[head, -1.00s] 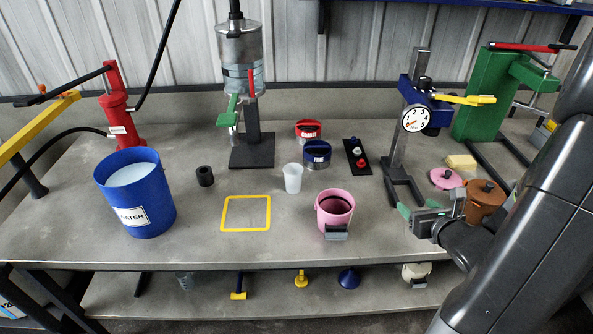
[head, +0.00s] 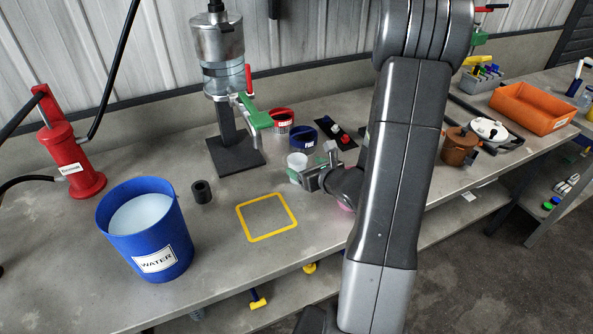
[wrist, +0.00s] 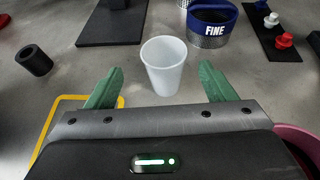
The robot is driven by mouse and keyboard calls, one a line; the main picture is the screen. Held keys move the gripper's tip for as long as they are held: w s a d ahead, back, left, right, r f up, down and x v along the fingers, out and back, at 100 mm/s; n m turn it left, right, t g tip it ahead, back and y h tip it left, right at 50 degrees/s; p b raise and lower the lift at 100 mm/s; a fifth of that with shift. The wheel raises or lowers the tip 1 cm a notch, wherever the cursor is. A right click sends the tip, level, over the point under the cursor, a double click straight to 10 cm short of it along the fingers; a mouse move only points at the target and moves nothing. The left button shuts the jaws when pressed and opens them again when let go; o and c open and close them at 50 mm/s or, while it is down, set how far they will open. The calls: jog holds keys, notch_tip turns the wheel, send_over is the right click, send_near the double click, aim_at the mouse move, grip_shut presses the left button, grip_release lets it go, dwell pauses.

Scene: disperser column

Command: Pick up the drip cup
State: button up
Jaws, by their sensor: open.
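The drip cup, a small white translucent cup (head: 296,162), stands upright on the grey bench. It also shows in the wrist view (wrist: 163,62), centred ahead of my gripper. My gripper (wrist: 160,82) is open, with one green finger to the left of the cup and one to the right. The cup's base reaches down between the fingertips in the picture, with a gap on each side. In the head view my gripper (head: 312,165) is close beside the cup and partly covers its lower right.
A blue-rimmed FINE sieve (wrist: 212,25) stands close behind the cup. A black cylinder (wrist: 34,60) and yellow square outline (head: 267,217) lie left. A pink pot (wrist: 298,138) is close to my gripper's right. A dispenser stand (head: 235,155) rises behind.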

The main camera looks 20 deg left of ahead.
aim_at(297, 161)
jog(key=shift+w+p+x, duration=0.2)
jog(key=shift+p+x, duration=0.5)
jog(key=shift+x, duration=2.8)
jog(key=shift+d, duration=0.2)
jog(key=c, duration=1.1)
